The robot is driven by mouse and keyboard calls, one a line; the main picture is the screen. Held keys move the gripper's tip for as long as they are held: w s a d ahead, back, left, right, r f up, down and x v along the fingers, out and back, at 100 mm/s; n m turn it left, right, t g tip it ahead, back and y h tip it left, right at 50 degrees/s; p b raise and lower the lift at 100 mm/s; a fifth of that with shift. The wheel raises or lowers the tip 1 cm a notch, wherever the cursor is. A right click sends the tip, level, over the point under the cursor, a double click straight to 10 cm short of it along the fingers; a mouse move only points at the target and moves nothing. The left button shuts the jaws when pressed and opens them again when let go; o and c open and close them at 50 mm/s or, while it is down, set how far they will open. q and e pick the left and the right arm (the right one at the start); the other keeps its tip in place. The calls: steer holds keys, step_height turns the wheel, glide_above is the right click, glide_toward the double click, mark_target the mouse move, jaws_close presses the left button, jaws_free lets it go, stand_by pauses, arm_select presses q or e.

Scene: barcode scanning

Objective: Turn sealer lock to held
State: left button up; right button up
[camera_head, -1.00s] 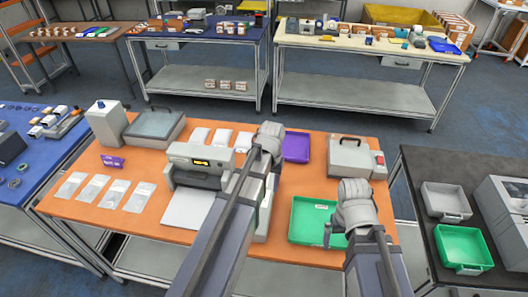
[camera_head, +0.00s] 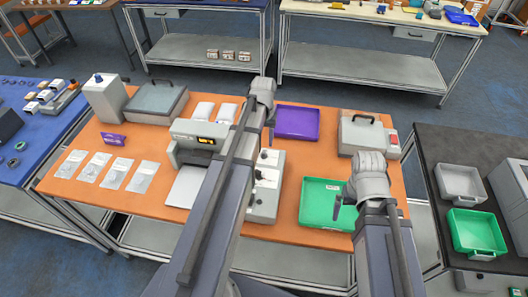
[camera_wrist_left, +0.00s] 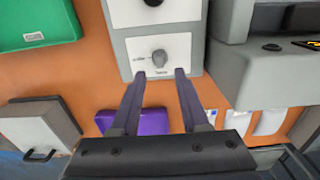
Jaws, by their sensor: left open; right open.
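A grey control box with white panels (camera_head: 264,205) stands on the orange table beside the sealer (camera_head: 197,140), which has a lit display. In the left wrist view a grey rotary knob (camera_wrist_left: 159,58) sits on a white panel with small labels that I cannot read. My left gripper (camera_wrist_left: 160,74) is open. Its fingertips point at the knob, one to each side and slightly short of it, with nothing between them. In the head view my left arm hides part of the box. My right gripper (camera_head: 338,207) is open and empty over the green tray (camera_head: 315,217).
A purple tray (camera_head: 297,122) lies behind the control box. A grey case (camera_head: 362,137) with a red part stands at the back right. Several clear pouches (camera_head: 115,174) lie at the left, with a purple packet (camera_head: 112,139) behind them.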

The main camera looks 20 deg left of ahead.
mark_target(264, 151)
arm_select(q)
step_height(264, 151, down, 5)
steer(key=b, duration=0.4)
steer(key=shift+c, duration=0.3)
jaws_close()
